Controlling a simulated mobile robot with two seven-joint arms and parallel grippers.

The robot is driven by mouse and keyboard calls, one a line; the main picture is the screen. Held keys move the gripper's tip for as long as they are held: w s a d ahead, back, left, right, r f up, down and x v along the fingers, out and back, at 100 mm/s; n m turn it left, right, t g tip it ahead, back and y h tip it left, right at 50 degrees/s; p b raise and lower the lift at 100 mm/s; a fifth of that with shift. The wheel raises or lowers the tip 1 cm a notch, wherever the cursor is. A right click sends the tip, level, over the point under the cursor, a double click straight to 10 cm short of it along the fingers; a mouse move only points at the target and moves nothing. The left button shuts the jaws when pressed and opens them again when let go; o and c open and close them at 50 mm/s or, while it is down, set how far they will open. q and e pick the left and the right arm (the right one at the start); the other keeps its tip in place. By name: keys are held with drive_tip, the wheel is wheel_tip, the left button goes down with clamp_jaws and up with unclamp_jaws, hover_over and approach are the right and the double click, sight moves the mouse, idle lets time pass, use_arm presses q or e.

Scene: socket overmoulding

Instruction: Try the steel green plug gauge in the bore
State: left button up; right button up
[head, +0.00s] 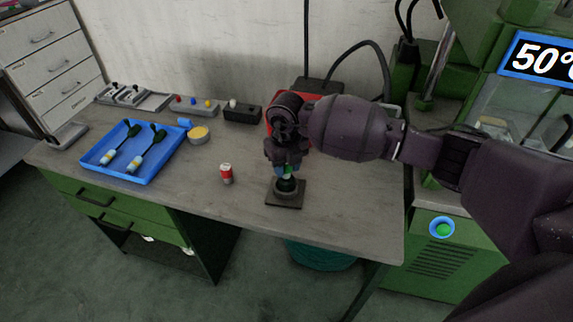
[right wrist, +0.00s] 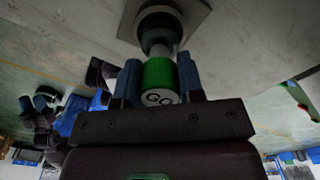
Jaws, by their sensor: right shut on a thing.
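My right gripper (head: 287,169) is shut on the green plug gauge, upright above the workpiece. In the right wrist view its blue fingers (right wrist: 158,84) grip both sides of the gauge's green handle (right wrist: 157,74), whose end reads "GO". The gauge's steel end points at the round dark socket (right wrist: 158,30). The socket also shows in the head view (head: 286,188), standing on a square dark plate (head: 285,202). The gauge tip meets the bore mouth in the picture; how deep it sits is hidden.
A red and white cylinder (head: 226,174) stands left of the plate. A blue tray (head: 143,177) holds two dark-handled tools; a yellow-topped tin (head: 198,135) stands beside it. A dark box (head: 242,113) and a rack with coloured knobs (head: 194,106) line the wall. The bench front is clear.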

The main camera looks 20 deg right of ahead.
drive_tip(key=shift+f, duration=0.4)
idle(0.6)
drive_tip(key=shift+r, duration=0.3)
idle(0.5)
drive_tip(key=shift+r, duration=0.25)
idle(1.1)
drive_tip(key=shift+p, duration=0.4)
idle(0.4)
drive_tip(key=shift+f+b, duration=0.3)
drive_tip(key=shift+f, duration=0.25)
idle(0.6)
drive_tip(key=shift+r, duration=0.1)
idle(0.6)
drive_tip(key=shift+r, duration=0.2)
drive_tip(key=shift+r+p, duration=0.25)
drive_tip(key=shift+p, duration=0.15)
